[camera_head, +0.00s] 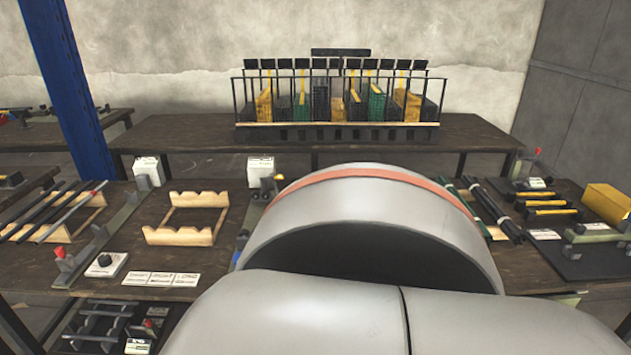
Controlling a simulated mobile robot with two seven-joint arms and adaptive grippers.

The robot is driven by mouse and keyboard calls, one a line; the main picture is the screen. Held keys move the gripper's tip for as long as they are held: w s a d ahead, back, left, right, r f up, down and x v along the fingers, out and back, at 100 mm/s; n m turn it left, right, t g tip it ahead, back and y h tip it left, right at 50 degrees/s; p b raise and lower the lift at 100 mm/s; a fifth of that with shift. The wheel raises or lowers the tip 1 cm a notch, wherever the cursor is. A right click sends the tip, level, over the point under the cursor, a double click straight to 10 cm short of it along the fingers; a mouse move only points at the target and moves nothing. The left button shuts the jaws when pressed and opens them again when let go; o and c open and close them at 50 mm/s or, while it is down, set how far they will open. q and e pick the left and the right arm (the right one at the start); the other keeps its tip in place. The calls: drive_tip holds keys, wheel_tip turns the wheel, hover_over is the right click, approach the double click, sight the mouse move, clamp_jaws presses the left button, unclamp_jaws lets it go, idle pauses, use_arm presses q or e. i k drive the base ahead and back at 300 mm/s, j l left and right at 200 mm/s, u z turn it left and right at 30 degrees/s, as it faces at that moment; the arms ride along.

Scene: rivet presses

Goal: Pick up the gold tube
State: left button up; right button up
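I cannot single out a gold tube for sure. Several short yellow bars with dark ends (548,203) lie on the right part of the work table. On the left, dark and grey tubes (48,212) lie across a wooden rack (92,217). Dark green and black tubes (490,207) lie right of centre. A large grey rounded part of my own body with an orange band fills the lower middle and hides much of the table. Neither gripper shows.
An empty notched wooden cradle (187,236) stands left of centre. White boxes (150,170) stand behind it. A black rack (338,132) with yellow and green pieces stands on the back table (190,133). A blue post (70,90) rises at left. A yellow block (607,203) sits far right.

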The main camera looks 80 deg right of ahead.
sight(567, 204)
drive_tip(key=z, duration=3.15)
drive_tip(key=i+l+z, duration=0.25)
drive_tip(key=l, duration=0.15)
drive_tip(key=i+l+z, duration=0.25)
drive_tip(key=i+l, duration=0.5)
drive_tip(key=l, duration=0.15)
